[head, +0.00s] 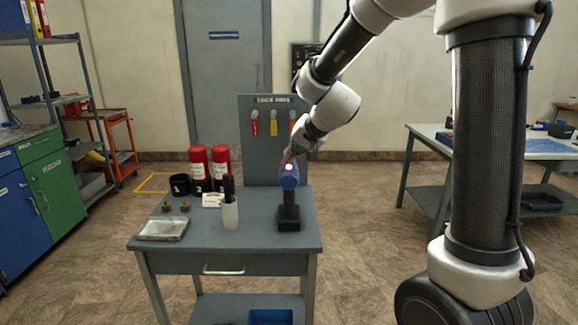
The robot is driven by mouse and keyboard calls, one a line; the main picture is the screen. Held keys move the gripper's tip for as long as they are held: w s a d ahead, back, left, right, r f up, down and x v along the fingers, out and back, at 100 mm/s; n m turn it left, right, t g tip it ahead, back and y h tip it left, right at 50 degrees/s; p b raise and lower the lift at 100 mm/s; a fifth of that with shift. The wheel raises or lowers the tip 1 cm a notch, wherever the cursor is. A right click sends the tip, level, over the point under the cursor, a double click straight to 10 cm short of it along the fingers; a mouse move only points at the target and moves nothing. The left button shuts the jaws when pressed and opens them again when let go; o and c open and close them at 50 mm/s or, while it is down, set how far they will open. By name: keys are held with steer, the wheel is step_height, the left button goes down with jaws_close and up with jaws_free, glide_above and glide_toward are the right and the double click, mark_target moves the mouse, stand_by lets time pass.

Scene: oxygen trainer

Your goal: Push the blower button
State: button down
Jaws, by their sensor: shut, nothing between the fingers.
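A blue rounded device (289,182) stands upright on a black base (289,212) at the right side of the grey table. A small red-white light (289,167) glows on its upper front; I take this for the button area, but it is too small to make out the button itself. My gripper (288,157) is shut and empty, pointing down at the top of the blue device from behind and above. Its fingertips are very close to the device; I cannot tell whether they touch it. The gripper partly hides the device's top.
The grey table (268,256) also holds a white cup (229,215) with dark tools, a metal tray (163,229), two red cylinders (199,165), black rings (180,185) and small brass parts. A lock-pins board (262,148) rises behind. The table's front middle is clear.

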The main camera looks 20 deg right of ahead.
steer(key=shift+r, duration=0.4)
steer(key=shift+r, duration=0.1)
steer(key=shift+r, duration=2.9)
steer(key=n+g, duration=0.2)
steer(key=g, duration=0.1)
glide_toward(292, 168)
steer(key=a+f, duration=0.1)
steer(key=a, duration=0.1)
steer(key=s+d+f+n+g, duration=0.1)
steer(key=s+d, duration=0.1)
steer(key=s, duration=0.3)
steer(key=s+d+r+n+h, duration=0.1)
steer(key=s+d, duration=0.4)
steer(key=s, duration=0.7)
steer(key=s+d+r+h, duration=0.1)
steer(key=s+d, duration=0.5)
steer(key=s, duration=0.6)
steer(key=shift+d+r+n+h, duration=0.3)
steer(key=shift+n+h, duration=0.1)
steer(key=shift+h, duration=0.2)
